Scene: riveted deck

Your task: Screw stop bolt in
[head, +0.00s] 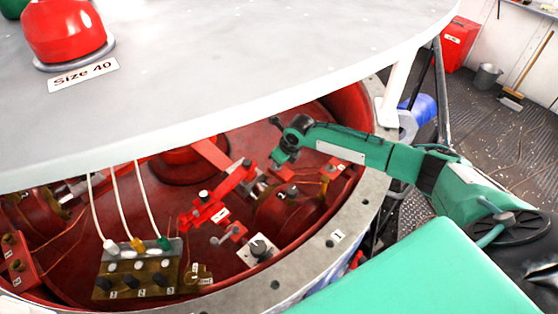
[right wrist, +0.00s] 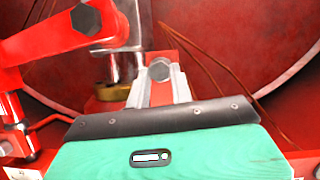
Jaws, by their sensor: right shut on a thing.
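My right gripper (head: 281,158) reaches from the right into the open red housing, beside the red linkage. My left gripper is not in view.
A large white round cover (head: 250,60) with a red knob (head: 62,30) overhangs the housing. A grey flange (head: 340,237) rims it. A connector block (head: 137,277) with white cables stands at lower left. Thin copper wires (right wrist: 215,50) run close to the fingers.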

